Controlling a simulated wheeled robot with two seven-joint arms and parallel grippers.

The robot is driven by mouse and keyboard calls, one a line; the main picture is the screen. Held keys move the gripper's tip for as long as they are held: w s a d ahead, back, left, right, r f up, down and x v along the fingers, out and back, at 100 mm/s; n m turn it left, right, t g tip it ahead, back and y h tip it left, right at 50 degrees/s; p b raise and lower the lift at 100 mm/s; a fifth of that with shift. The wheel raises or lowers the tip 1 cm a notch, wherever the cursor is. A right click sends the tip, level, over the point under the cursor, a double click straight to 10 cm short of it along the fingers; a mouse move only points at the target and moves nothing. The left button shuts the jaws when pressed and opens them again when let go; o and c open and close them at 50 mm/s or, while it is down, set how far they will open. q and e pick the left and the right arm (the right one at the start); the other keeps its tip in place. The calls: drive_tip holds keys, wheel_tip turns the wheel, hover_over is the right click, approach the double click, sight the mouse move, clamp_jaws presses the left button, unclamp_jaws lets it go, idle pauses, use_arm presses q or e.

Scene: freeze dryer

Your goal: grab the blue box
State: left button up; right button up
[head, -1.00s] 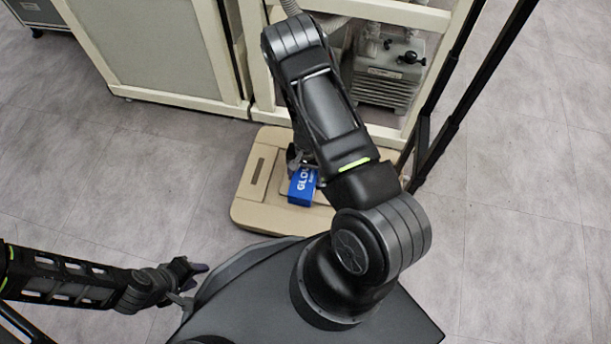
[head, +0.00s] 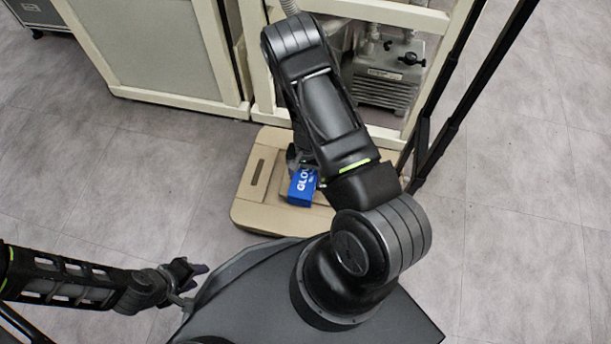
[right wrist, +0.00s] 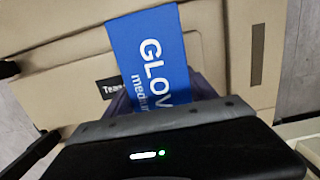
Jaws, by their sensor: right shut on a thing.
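The blue box (head: 303,187) with white lettering is over the cardboard carton in the head view, just left of my right forearm. In the right wrist view the blue box (right wrist: 150,55) reads "GLOV" and "medium". My right gripper (right wrist: 165,92) is shut on it, with the purple fingers at its sides and its lower part hidden by the gripper body. In the head view my right arm hides most of that gripper. Whether the box touches the carton is hard to tell. My left gripper (head: 195,268) is low at the left, empty, with its fingertips apart.
The tan cardboard carton (head: 262,215) lies on the grey floor in front of a cream cabinet frame (head: 180,98). A pump-like machine (head: 388,78) stands inside the frame. Black poles (head: 450,125) rise at the right. Floor at left and right is clear.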

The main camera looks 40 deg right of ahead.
sight(306, 172)
wheel_tip(306, 172, up, 10)
drive_tip(key=p, duration=0.3)
drive_tip(key=shift+f+p, duration=0.25)
drive_tip(key=shift+p, duration=0.05)
